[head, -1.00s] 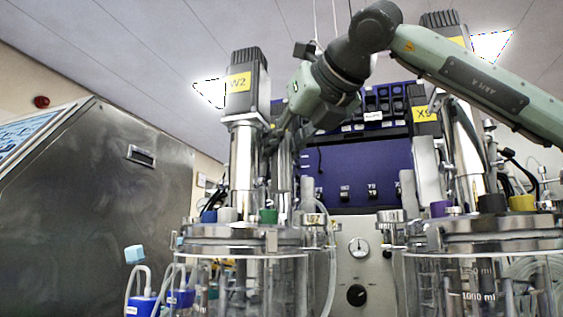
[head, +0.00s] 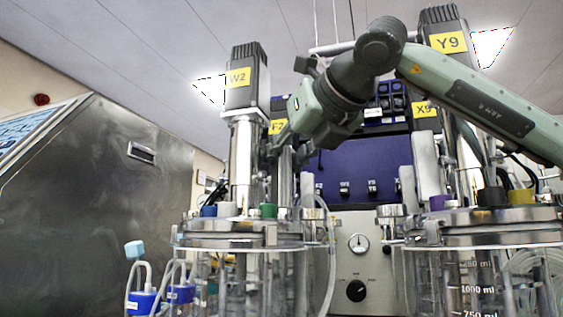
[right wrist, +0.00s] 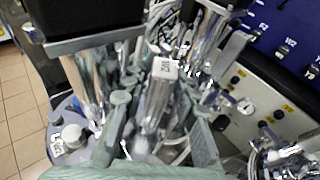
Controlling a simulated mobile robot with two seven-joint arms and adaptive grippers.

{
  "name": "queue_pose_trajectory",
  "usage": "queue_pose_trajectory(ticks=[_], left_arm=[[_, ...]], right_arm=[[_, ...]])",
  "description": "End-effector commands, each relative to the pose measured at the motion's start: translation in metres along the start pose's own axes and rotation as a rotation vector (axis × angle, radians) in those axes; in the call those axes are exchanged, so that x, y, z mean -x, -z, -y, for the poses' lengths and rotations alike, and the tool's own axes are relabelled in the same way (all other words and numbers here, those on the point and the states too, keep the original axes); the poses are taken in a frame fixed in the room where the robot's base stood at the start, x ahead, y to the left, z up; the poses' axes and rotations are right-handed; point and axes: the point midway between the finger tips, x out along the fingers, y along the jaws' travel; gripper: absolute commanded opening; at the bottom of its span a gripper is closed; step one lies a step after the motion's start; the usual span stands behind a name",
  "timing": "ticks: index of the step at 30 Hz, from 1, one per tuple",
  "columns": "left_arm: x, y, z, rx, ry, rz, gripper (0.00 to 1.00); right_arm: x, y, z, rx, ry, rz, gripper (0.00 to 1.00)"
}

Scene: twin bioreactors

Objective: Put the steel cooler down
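The steel cooler (right wrist: 152,103) is a shiny upright cylinder with a white label at its top, seen from above in the right wrist view. In the head view my right gripper (head: 284,140) is above the left vessel, behind the tall motor marked W2. The cooler's lower end is hidden among the fittings on the vessel lid, so I cannot tell whether it touches the lid. My left gripper is not in view.
The W2 motor (head: 247,80) on its steel column stands close to my right gripper. The left vessel lid (head: 225,240) is crowded with caps and tubes. The right vessel (head: 485,240) stands beside it. A blue control panel (head: 350,172) is behind; a steel cabinet (head: 110,190) is at left.

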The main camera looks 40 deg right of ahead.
Motion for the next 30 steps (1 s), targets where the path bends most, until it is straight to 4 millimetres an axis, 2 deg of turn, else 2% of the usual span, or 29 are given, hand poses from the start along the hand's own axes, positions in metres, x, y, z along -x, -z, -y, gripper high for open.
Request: queue_pose_trajectory(ticks=[5, 7, 10, 15, 21, 25, 30], left_arm=[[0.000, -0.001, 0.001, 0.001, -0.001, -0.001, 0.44], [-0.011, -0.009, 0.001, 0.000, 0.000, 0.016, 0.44], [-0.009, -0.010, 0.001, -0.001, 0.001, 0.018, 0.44], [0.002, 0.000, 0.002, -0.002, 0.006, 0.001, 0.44], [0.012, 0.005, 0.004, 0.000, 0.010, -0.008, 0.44], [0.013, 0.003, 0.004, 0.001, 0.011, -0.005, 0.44], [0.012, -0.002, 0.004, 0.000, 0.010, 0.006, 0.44]], right_arm=[[0.001, -0.004, 0.000, 0.000, 0.000, 0.000, 0.28], [0.011, -0.003, 0.000, 0.000, 0.001, 0.004, 0.28], [0.030, -0.002, 0.000, 0.000, 0.001, 0.005, 0.28], [0.069, -0.003, 0.000, -0.002, 0.001, 0.006, 0.28], [0.105, -0.003, 0.000, -0.001, 0.002, 0.003, 0.28], [0.116, -0.003, 0.000, -0.001, 0.001, 0.001, 0.28], [0.121, -0.002, 0.000, 0.000, 0.001, -0.001, 0.28]])
